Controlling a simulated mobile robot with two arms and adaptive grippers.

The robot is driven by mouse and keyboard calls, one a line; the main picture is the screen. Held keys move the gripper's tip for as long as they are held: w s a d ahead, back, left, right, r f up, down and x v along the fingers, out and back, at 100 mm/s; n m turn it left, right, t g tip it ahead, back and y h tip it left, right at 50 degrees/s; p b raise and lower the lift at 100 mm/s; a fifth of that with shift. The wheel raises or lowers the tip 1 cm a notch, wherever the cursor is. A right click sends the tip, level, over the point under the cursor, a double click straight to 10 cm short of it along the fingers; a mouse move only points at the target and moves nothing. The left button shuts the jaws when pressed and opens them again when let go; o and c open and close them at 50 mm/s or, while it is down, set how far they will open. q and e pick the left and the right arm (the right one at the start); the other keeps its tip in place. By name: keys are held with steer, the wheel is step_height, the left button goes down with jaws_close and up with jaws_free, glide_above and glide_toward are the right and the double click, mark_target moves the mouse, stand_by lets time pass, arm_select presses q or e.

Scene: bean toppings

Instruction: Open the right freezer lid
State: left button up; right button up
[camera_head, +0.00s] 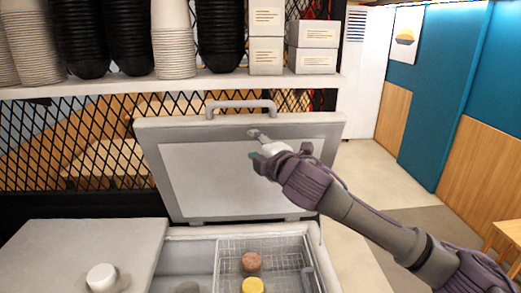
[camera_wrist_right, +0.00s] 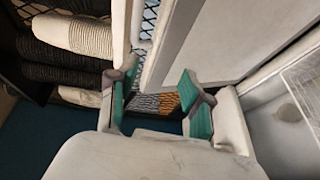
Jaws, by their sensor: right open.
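The right freezer lid (camera_head: 235,172) stands raised, close to upright, at the back of the freezer, with its grey inner face toward me. Its handle (camera_head: 240,104) shows along the top edge. My right gripper (camera_head: 254,145) is in front of the upper right part of the lid in the head view, open and holding nothing. In the right wrist view the lid (camera_wrist_right: 215,42) lies beyond the open fingers (camera_wrist_right: 160,100), and its edge is close to them. I cannot tell whether they touch. My left gripper is out of view.
The freezer opening shows a wire basket (camera_head: 282,252) with a brown and a yellow round item. The left lid (camera_head: 65,252) is closed, with a white round object (camera_head: 101,277) on it. A shelf (camera_head: 190,84) with stacked cups and boxes is above.

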steer(key=shift+v, duration=1.15)
